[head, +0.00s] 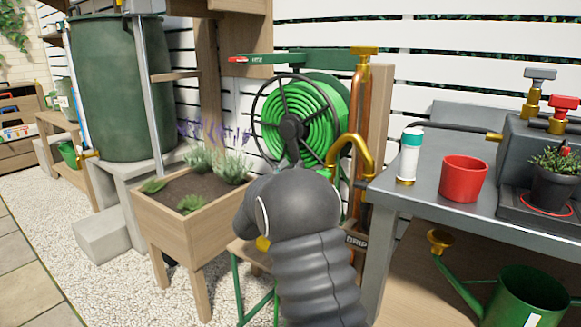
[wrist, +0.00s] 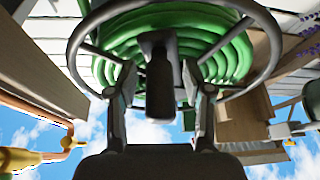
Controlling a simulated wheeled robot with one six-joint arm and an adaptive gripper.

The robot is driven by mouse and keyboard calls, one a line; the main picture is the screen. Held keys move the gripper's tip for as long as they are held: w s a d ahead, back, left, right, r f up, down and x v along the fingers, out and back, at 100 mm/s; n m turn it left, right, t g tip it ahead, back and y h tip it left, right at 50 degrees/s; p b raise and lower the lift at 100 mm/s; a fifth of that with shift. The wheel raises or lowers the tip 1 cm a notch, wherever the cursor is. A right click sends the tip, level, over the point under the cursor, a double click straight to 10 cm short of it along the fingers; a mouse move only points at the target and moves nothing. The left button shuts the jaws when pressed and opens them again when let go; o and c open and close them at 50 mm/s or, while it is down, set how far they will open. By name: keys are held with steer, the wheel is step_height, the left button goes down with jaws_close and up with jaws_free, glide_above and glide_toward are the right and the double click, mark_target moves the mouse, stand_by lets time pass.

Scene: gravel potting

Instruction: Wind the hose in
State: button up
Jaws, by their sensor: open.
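The hose reel on the slatted fence carries coiled green hose (head: 326,112) behind a dark spoked wheel (head: 257,118). The coils also show in the wrist view (wrist: 215,62). My gripper (wrist: 159,82) is open in the wrist view, one finger on each side of the reel's dark crank handle (wrist: 160,92). The handle stands out from the wheel toward my palm; I cannot tell whether a finger touches it. In the head view my dark arm reaches to the wheel's lower edge and hides the fingers and handle. A green piece shows beside the brass spout (head: 352,146).
A wooden planter (head: 160,222) with lavender stands left of my arm. A grey bench (head: 430,195) with a red pot (head: 464,178) and a white bottle (head: 410,157) is at right. A copper pipe (head: 361,95) rises close beside the reel. A green watering can (head: 525,298) sits lower right.

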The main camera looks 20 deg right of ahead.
mark_target(314, 142)
steer(key=shift+d, duration=0.15)
steer(key=shift+c, duration=0.3)
jaws_close()
steer(key=shift+r, duration=0.15)
steer(key=shift+s+d+r+n+t+y+p, duration=0.25)
steer(key=shift+s+d+n+t+y+p, duration=0.15)
steer(key=shift+n, duration=0.45)
steer(key=shift+s+d+r+n+t+y+p, duration=0.25)
steer(key=shift+s+n+p, duration=0.2)
steer(key=shift+n, duration=0.4)
steer(key=n, duration=0.2)
steer(key=s+d+r+n+t+y+p, duration=0.1)
steer(key=s+r+n+y+p, duration=0.1)
steer(key=n, duration=0.1)
steer(key=shift+s+d+r+n+t+y, duration=0.15)
steer(key=shift+d+n+t+y, duration=0.1)
steer(key=shift+n, duration=0.05)
steer(key=shift+s+d+r, duration=0.2)
steer(key=shift+s+r, duration=0.1)
steer(key=shift+r, duration=0.25)
steer(key=shift+s+d+r, duration=0.15)
steer(key=shift+s+r, duration=0.1)
steer(key=shift+r, duration=0.3)
